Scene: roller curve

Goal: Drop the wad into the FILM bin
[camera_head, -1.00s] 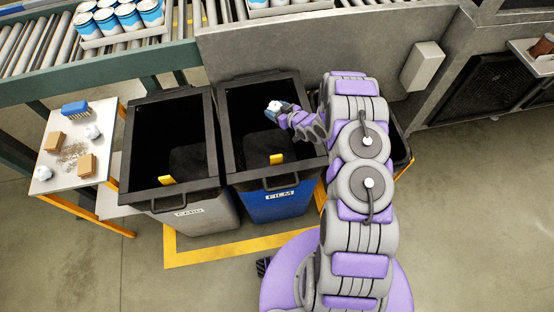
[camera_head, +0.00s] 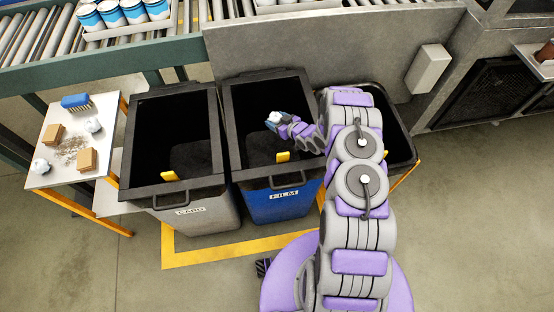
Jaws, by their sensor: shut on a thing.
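My gripper (camera_head: 273,121) is over the open mouth of the blue bin labelled FILM (camera_head: 283,206), near the middle of its opening. It is shut on a small white wad (camera_head: 275,117), which shows at the jaw tips. The jaws themselves are small in this view. The FILM bin has a black rim and a yellow tab on its front inner edge. How high the wad is above the rim is hard to tell.
A grey bin labelled CARD (camera_head: 190,219) stands directly left. A third dark bin (camera_head: 402,150) is partly behind my arm. A small table (camera_head: 50,180) at left holds a blue brush (camera_head: 76,101), cardboard blocks and white wads. A conveyor (camera_head: 30,80) runs behind.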

